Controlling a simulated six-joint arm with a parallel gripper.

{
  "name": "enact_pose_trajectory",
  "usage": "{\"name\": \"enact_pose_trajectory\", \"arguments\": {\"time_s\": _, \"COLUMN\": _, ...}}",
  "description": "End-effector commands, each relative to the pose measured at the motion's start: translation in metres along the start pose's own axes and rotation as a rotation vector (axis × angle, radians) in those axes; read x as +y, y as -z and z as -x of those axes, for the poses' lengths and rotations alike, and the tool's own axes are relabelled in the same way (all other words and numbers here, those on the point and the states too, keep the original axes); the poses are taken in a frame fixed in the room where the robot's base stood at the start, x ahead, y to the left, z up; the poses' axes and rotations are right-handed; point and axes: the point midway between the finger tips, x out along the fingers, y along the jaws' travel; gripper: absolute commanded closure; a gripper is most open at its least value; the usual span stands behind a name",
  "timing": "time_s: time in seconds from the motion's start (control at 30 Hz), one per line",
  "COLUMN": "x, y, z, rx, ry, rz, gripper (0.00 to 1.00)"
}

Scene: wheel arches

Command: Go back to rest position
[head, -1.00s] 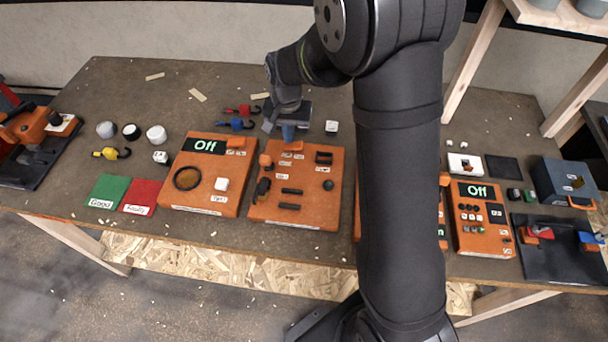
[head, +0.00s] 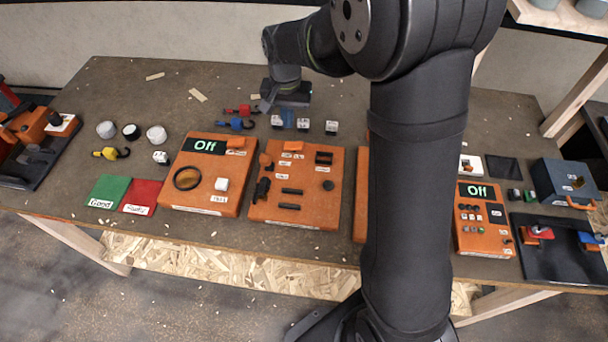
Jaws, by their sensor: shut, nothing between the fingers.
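My gripper (head: 268,102) hangs above the back middle of the table, behind the middle orange panel (head: 328,214). It is shut and holds nothing. It is small in the view and its fingertips are hard to make out. My arm reaches in from the lower right and covers part of the table.
Left of the middle panel is an orange panel (head: 168,198) reading "Off". Green (head: 108,192) and red (head: 140,195) mats lie further left. A blue-grey box (head: 562,182) stands at the right. The back left is mostly clear.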

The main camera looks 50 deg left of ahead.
Motion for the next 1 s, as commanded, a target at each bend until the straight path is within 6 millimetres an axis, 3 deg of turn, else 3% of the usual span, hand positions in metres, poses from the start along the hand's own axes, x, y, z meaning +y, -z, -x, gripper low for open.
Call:
{"name": "enact_pose_trajectory", "arguments": {"time_s": 0.17, "x": 0.000, "y": 0.000, "z": -0.005, "rx": -0.001, "ry": -0.001, "rz": 0.000, "gripper": 1.00}}
{"name": "enact_pose_trajectory", "arguments": {"time_s": 0.63, "x": 0.000, "y": 0.000, "z": -0.065, "rx": -0.002, "ry": -0.001, "rz": 0.000, "gripper": 1.00}}
{"name": "enact_pose_trajectory", "arguments": {"time_s": 1.0, "x": 0.000, "y": 0.000, "z": -0.069, "rx": 0.000, "ry": 0.000, "rz": 0.000, "gripper": 1.00}}
